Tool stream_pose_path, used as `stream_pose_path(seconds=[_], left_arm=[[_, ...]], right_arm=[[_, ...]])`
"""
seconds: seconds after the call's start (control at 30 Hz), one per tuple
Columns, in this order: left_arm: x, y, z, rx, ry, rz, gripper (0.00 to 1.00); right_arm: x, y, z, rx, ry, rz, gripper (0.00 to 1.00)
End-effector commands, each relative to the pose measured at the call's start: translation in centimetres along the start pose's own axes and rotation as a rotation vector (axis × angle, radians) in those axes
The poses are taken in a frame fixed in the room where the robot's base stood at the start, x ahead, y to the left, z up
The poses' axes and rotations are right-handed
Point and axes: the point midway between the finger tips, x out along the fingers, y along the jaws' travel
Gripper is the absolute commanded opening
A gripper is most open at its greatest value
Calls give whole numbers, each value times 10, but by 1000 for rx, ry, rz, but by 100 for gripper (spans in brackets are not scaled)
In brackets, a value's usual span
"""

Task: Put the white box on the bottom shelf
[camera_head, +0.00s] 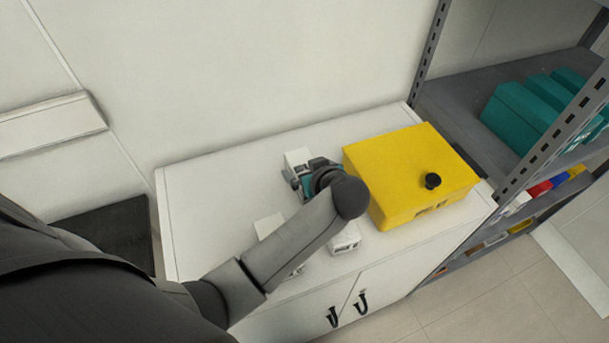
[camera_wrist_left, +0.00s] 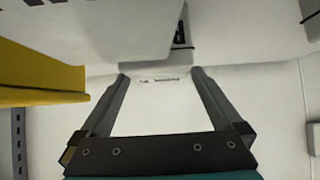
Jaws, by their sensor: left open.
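Several white boxes stand on the white cabinet top. One white box (camera_head: 297,157) is just behind my left gripper, another (camera_head: 269,226) is in front of it beside my forearm, and another (camera_head: 346,240) is near the front edge, partly hidden by my arm. My left gripper (camera_head: 296,178) is low over the cabinet top. In the left wrist view its two fingers (camera_wrist_left: 160,76) are apart, with nothing held between them. A white box (camera_wrist_left: 110,28) with dark lettering fills the top there. The bottom shelf (camera_head: 458,262) shows at the lower right. My right gripper is out of view.
A yellow box (camera_head: 405,175) with a black knob stands on the cabinet's right end; it also shows in the left wrist view (camera_wrist_left: 35,80). Grey shelf posts (camera_head: 560,130) rise beside it. Teal boxes (camera_head: 520,117) and small coloured boxes (camera_head: 540,188) occupy shelves. The cabinet's left end is clear.

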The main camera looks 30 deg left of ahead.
Motion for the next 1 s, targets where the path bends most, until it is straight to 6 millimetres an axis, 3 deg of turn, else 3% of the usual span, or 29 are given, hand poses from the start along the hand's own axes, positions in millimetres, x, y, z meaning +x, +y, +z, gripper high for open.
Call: stream_pose_path(seconds=[0.17, 1.0], left_arm=[[0, 0, -1, 0, 1, 0, 98], [0, 0, 0, 0, 0, 0, 3]], right_arm=[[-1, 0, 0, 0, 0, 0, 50], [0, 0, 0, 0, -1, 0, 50]])
